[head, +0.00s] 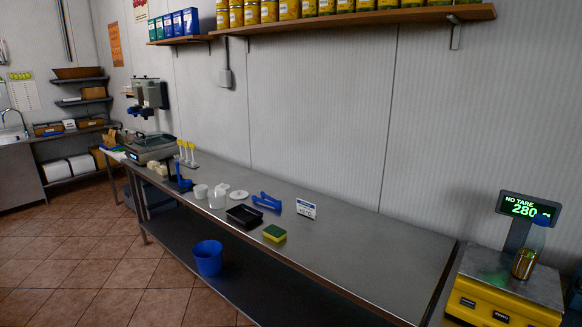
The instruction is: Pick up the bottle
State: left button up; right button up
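A bottle (525,262) stands upright on the steel plate of the yellow scale (502,302) at the right. Its lower part looks golden, its upper part looks clear, and a round blue cap seems to top it, overlapping the scale's display. The display (529,208) is lit green and reads "NO TARE 280", with the end partly covered. Neither of my grippers shows in the head view.
A long steel table (350,255) runs along the wall, holding a black tray (244,215), a green and yellow sponge (274,233), blue tongs (267,201), white cups and a price card (306,208). A blue bucket (208,258) sits below. The table's right end is clear.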

aim_at(534, 240)
jog(key=l+z, duration=0.3)
jog(key=z, duration=0.15)
jog(key=i+l+z, duration=0.2)
jog(key=z, duration=0.25)
jog(key=i+l+z, duration=0.15)
jog(key=l+z, duration=0.15)
jog(key=z, duration=0.15)
